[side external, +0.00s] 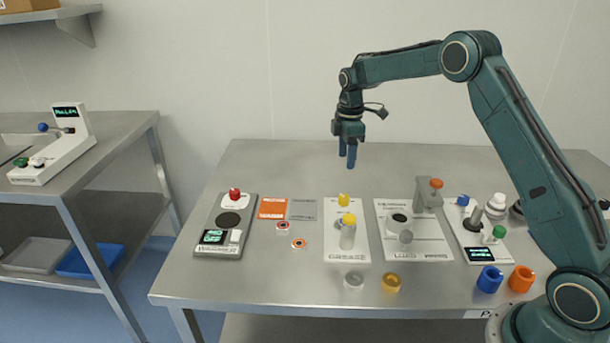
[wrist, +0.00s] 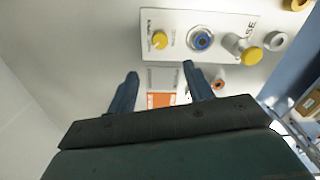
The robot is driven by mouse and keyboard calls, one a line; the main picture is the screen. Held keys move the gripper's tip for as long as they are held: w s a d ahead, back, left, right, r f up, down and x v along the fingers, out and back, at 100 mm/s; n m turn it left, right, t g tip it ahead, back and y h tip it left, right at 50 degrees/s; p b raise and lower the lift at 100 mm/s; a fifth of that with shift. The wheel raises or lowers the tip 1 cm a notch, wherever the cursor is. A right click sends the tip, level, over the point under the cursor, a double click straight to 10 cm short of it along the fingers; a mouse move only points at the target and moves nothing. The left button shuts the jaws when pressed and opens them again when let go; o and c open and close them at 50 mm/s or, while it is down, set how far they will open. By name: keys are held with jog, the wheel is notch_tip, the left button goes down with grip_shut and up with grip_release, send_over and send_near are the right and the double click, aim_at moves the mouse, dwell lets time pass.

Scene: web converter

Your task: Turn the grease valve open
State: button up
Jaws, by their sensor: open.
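A small yellow knob (side external: 343,199) sits at the far end of a white plate (side external: 335,255); I take it for the grease valve. In the wrist view the yellow knob (wrist: 159,40) is at the left end of the plate (wrist: 180,18), with small lettering beside it. My gripper (side external: 347,156) hangs behind the plate, above the table's back part, apart from everything. It is open and empty, fingers pointing down; its fingertips (wrist: 160,72) show below the knob.
A post with an orange top (side external: 429,192) stands to the right. A console with a red button (side external: 234,195) and orange and grey mats (side external: 272,208) lie left. The table (side external: 300,170) is clear at the back.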

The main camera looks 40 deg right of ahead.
aim_at(344, 197)
notch_tip(344, 197, down, 14)
jog(key=shift+r, duration=0.25)
dwell(0.5)
jog(key=shift+c, duration=0.2)
jog(key=c, duration=0.9)
